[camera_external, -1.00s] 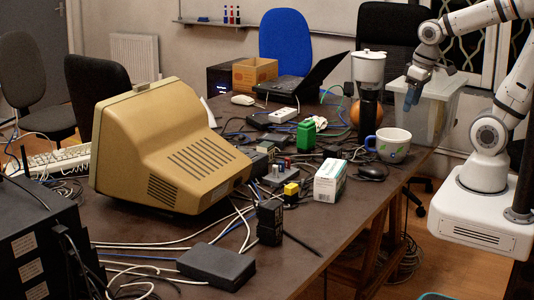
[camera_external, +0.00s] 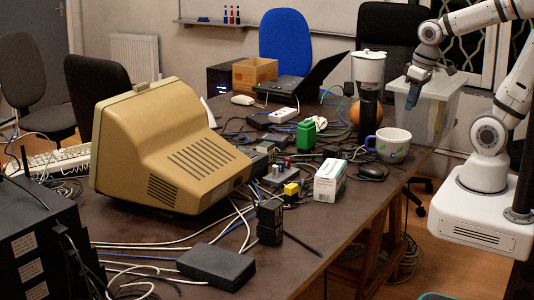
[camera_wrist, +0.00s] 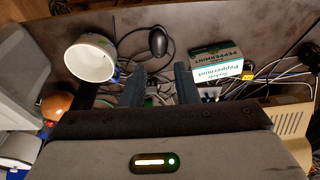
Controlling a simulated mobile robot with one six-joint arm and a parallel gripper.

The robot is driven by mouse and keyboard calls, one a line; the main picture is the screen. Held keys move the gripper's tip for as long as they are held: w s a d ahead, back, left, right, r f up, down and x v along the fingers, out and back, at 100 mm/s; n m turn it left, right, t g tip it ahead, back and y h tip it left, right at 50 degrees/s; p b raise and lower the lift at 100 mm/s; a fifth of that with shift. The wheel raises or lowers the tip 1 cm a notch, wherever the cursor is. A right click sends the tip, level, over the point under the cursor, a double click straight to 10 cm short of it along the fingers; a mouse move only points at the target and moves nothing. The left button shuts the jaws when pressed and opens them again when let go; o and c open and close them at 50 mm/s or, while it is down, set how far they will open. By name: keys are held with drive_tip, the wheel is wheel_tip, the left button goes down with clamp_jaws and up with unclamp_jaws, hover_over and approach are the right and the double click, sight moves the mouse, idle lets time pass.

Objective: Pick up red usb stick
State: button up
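I cannot make out the red usb stick for certain in either view. A cluster of small upright plugs or sticks (camera_external: 281,166) stands on the table beside the beige monitor, too small to tell apart. My gripper (camera_external: 412,98) hangs pointing down at the upper right, above the table's right side near the clear plastic bin. In the wrist view my gripper (camera_wrist: 159,84) shows two dark fingers apart, with nothing between them but table and cables beyond.
The beige monitor (camera_external: 170,145) fills the middle. Cables lie across the table. The plastic bin (camera_external: 447,107) stands behind.

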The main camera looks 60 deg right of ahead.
drive_tip(key=shift+c, duration=0.6)
drive_tip(key=g+b, duration=0.2)
drive_tip(key=g, duration=0.1)
hover_over(288, 159)
drive_tip(key=f, duration=1.3)
drive_tip(key=shift+w+d+f, duration=0.15)
drive_tip(key=shift+w+f, duration=0.05)
drive_tip(key=shift+f, duration=0.15)
drive_tip(key=shift+w+f, duration=0.2)
drive_tip(key=shift+f, duration=0.4)
wheel_tip(288, 159, down, 7)
drive_tip(key=shift+s+d+f, duration=0.1)
drive_tip(key=shift+s, duration=0.05)
